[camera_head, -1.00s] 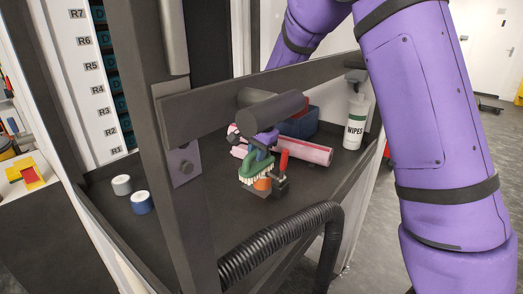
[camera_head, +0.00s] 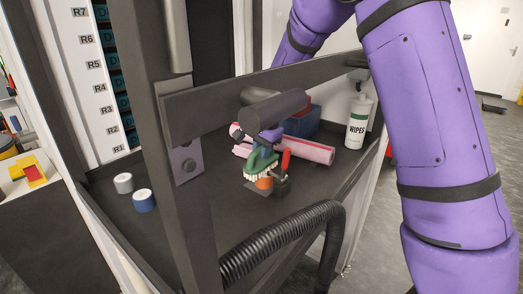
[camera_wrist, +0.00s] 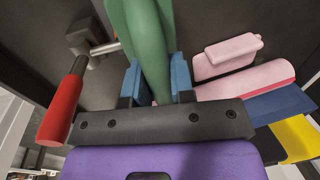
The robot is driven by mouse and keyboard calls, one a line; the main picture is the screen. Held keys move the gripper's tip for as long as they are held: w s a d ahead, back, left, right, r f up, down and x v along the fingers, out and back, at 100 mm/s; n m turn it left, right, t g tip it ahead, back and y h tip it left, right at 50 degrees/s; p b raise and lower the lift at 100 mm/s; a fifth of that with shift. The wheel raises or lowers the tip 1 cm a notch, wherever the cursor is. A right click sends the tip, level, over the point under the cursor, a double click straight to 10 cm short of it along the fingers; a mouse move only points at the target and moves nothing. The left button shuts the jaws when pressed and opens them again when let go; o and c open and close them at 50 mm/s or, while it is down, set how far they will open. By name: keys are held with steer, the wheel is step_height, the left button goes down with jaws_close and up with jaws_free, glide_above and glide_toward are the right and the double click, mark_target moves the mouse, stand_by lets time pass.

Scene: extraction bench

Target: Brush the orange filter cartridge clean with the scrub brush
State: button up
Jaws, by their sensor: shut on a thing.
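The scrub brush is green with pale bristles (camera_head: 261,164). My gripper (camera_wrist: 155,82) is shut on its green handle (camera_wrist: 146,35), between two blue fingers. The orange filter cartridge (camera_head: 264,183) sits low in a dark clamp with a red handle (camera_head: 286,160). In the head view the bristles are at the cartridge's upper part and hide some of it; I cannot tell whether they press on it. The wrist view does not show the cartridge; it shows the red clamp handle (camera_wrist: 62,102) at left.
A pink roll (camera_head: 313,152) and a blue box (camera_head: 303,127) lie behind the clamp. A wipes bottle (camera_head: 357,122) stands at right. Two small cylinders (camera_head: 143,200) stand at left. A dark frame bar (camera_head: 215,110) and a black hose (camera_head: 285,232) cross in front.

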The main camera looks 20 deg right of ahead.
steer(key=shift+f, duration=0.2)
stand_by(0.5)
steer(key=shift+w+d+r, duration=0.1)
steer(key=shift+w+d, duration=0.6)
steer(key=shift+d, duration=0.35)
steer(key=shift+a, duration=0.15)
steer(key=shift+s+a+f, duration=0.2)
steer(key=shift+s+a, duration=0.6)
steer(key=shift+a, duration=0.2)
steer(key=shift+s+a+r, duration=0.15)
steer(key=shift+s+a, duration=0.45)
steer(key=shift+a, duration=0.35)
steer(key=shift+w+d+f, duration=0.1)
steer(key=shift+w+d, duration=0.25)
steer(key=shift+d, duration=0.2)
steer(key=shift+w+d+f, duration=0.1)
steer(key=shift+w+d, duration=0.25)
steer(key=shift+d, duration=0.2)
